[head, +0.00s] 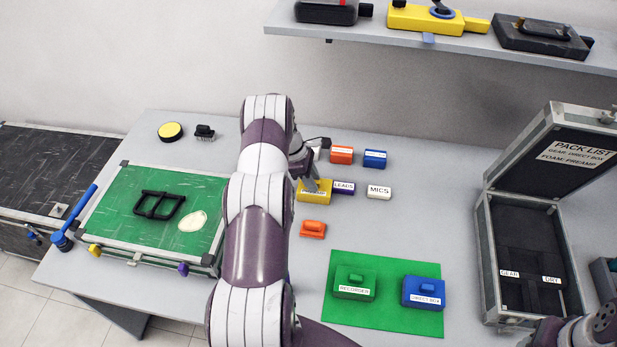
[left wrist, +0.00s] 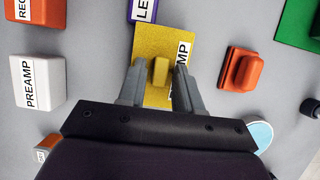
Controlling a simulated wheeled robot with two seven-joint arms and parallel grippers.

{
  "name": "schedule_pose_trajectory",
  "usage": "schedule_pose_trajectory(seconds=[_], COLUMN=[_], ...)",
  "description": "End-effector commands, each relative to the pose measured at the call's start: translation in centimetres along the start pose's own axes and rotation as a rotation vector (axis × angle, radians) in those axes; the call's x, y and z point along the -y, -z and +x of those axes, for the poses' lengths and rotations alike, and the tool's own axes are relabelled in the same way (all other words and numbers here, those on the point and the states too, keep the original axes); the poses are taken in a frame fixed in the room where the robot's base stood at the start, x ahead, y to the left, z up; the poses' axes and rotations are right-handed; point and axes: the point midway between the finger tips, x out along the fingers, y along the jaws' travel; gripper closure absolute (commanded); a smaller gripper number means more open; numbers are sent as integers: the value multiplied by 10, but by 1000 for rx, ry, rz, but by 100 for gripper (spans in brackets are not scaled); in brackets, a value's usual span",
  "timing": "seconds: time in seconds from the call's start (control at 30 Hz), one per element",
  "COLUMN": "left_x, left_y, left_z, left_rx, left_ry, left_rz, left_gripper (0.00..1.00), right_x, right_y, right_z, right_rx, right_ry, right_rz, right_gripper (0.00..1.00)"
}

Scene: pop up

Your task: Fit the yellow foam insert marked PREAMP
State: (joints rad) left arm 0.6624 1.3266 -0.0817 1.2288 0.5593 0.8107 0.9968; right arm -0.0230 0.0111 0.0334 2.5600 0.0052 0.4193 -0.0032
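The yellow foam insert (head: 313,196) lies on the table; its label shows "MP" in the left wrist view, the rest covered by a finger. Its raised knob (left wrist: 160,72) stands between the two fingers of my left gripper (left wrist: 157,88), which is open with a small gap on each side. The same gripper (head: 312,183) is over the insert in the head view. An open case (head: 483,262) at the right has a dark foam interior with GEAR and DRY labels. Its lid card (head: 578,152) lists gear DIRECT BOX and foam PREAMP. Part of my right arm shows at the lower right.
Around the insert are a purple LEADS block (head: 344,188), a white MICS block (head: 379,192), an orange insert (head: 313,229) and a white PREAMP block (left wrist: 38,82). A green mat (head: 385,320) holds green RECORDER (head: 354,287) and blue DIRECT BOX (head: 424,291) pieces.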

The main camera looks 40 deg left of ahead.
Motion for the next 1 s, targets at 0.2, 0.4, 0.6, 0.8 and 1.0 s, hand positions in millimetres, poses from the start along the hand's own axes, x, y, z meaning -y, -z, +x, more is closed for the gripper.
schedule_pose_trajectory(seconds=[0.2,0.4,0.6,0.8,1.0], left_x=[2,2,2,2,2], left_y=[0,-3,-13,-16,-16], left_z=[2,-3,-29,-36,-36], left_rx=[1,1,1,1,1], left_ry=[6,6,4,6,5], left_rz=[-2,-2,-1,-2,-1], left_gripper=[100,100,100,100,100], right_x=[0,0,0,0,0], right_y=[0,1,3,3,3], right_z=[-1,-5,-22,-26,-25], right_rx=[-1,0,-1,-1,0], right_ry=[0,0,0,0,0], right_rz=[0,0,0,0,0], right_gripper=[57,57,57,57,57])
